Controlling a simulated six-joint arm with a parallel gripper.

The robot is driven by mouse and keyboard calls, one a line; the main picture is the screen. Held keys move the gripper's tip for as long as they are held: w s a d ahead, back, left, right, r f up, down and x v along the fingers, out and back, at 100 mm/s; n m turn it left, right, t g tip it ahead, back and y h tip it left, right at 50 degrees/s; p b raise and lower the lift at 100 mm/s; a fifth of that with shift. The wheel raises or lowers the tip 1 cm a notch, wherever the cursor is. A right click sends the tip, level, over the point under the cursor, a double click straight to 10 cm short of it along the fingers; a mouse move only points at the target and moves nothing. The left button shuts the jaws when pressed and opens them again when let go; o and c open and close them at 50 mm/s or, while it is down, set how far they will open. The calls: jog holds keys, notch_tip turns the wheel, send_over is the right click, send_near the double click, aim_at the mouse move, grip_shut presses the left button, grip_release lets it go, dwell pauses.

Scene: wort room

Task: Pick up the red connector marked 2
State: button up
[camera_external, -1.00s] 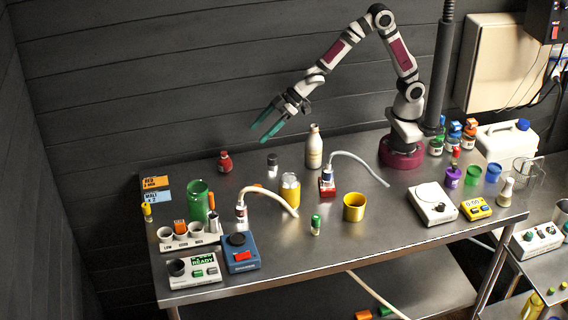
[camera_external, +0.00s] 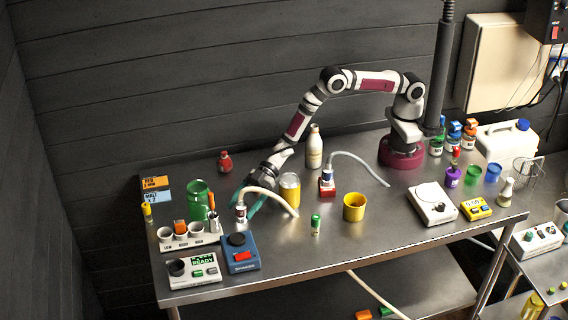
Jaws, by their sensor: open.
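A white hose connector with a reddish band (camera_external: 241,212) stands upright on the steel table, left of centre, with a cream hose arching off to the right. Any number on it is too small to read. My gripper (camera_external: 247,201) is low over the table, its teal fingers open and pointing down at this connector. One finger is partly hidden behind the connector and hose; I cannot tell whether the fingers touch it. A second hose connector, with a blue band (camera_external: 327,175), stands on a red block (camera_external: 327,189) further right.
A green mug (camera_external: 198,199) and a metal cup (camera_external: 214,222) stand close on the left. A blue device (camera_external: 240,252) lies in front. A cream bottle (camera_external: 314,147) stands behind. The table's middle front is fairly clear.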

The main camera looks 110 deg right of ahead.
jog(key=shift+w+a+f, duration=0.2)
jog(key=shift+w+a, duration=0.2)
jog(key=shift+w, duration=0.05)
grip_shut()
jog(key=shift+r, duration=0.1)
